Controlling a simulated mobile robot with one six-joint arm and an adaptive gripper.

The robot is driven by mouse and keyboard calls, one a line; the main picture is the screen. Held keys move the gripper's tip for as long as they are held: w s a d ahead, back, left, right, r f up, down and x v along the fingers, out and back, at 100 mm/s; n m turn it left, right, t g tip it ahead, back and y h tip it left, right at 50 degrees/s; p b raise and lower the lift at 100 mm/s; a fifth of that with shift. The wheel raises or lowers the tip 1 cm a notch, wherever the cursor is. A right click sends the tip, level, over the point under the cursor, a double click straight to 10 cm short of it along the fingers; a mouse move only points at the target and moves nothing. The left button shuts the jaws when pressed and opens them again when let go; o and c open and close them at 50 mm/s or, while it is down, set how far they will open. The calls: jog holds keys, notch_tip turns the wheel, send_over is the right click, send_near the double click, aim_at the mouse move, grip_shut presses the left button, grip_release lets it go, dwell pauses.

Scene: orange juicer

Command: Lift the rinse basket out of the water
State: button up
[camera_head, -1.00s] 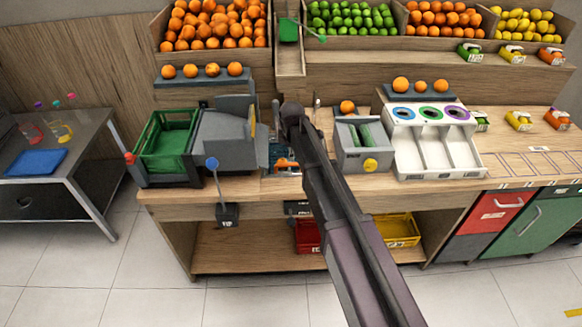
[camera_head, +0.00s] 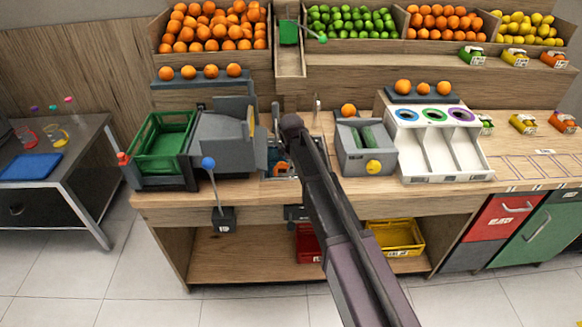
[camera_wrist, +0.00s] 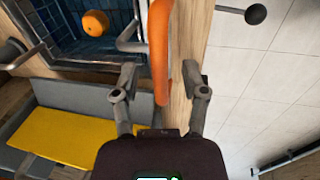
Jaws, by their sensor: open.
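An orange handle (camera_wrist: 160,50) lies between the two spread fingers of my gripper (camera_wrist: 162,90) in the wrist view. The fingers stand apart on either side of it, and I cannot tell whether either one touches it. Left of the handle is a dark blue basin (camera_wrist: 75,48) with an orange (camera_wrist: 95,23) in it. The basket's body and the water surface are hard to make out.
A green crate (camera_head: 163,140) and a grey machine stand left of the basin. A grey box with a yellow knob (camera_head: 374,167) and a white three-hole sorter (camera_head: 437,150) stand to the right. A ball-ended lever (camera_wrist: 256,14) is near my gripper.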

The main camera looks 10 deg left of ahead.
dwell(0.3)
grip_shut()
notch_tip(320, 180, up, 6)
jog(key=p, duration=0.6)
jog(key=shift+r+p, duration=0.25)
jog(key=shift+p, duration=0.05)
jog(key=shift+w+a, duration=0.1)
jog(key=shift+w, duration=0.1)
grip_release()
jog(key=shift+s, duration=0.1)
